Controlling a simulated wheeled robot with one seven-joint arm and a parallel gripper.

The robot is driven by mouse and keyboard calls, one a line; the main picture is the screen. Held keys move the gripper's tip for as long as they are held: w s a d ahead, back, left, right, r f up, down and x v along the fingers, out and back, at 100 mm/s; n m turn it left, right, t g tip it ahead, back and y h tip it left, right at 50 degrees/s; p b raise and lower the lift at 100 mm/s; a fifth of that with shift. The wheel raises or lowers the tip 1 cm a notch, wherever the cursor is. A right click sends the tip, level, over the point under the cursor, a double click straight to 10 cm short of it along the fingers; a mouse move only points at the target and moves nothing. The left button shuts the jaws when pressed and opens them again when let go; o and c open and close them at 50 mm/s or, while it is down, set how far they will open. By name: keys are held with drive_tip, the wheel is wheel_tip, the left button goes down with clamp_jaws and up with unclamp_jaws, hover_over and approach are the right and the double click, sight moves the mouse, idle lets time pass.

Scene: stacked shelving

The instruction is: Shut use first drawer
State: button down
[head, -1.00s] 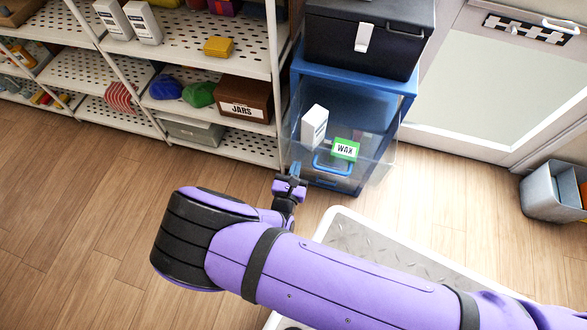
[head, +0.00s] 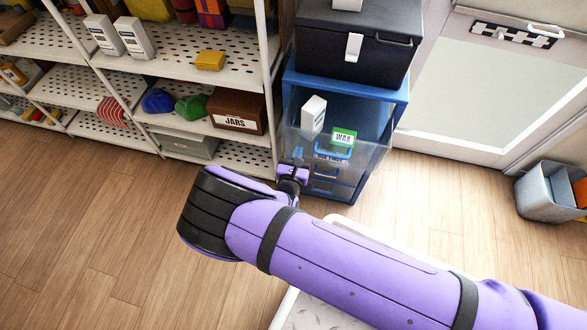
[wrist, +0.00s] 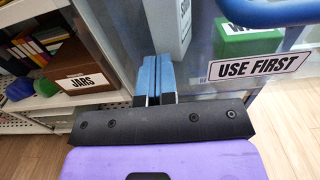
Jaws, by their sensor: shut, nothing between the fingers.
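The clear top drawer (head: 372,165) of a blue-framed unit (head: 399,105) stands partly pulled out. Its front has a blue handle (head: 333,153) and a "USE FIRST" label (wrist: 259,67). A white box (head: 313,115) and a green "WAX" box (head: 343,137) show inside it; the wrist view also shows the green box (wrist: 240,38). My gripper (head: 298,158) is at the left part of the drawer front. In the wrist view its blue fingers (wrist: 158,62) are together and empty, left of the label. I cannot tell whether the fingertips touch the panel.
Metal shelving stands to the left with a brown "JARS" box (head: 237,110) close to the unit. A black case (head: 352,48) sits on top of the unit. Lower drawer handles (head: 325,175) show below. A grey bin (head: 545,192) stands at right. Wooden floor is clear at left.

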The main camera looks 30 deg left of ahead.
drive_tip(key=x, duration=1.5)
drive_tip(key=shift+w+d, duration=0.1)
drive_tip(key=shift+d, duration=0.05)
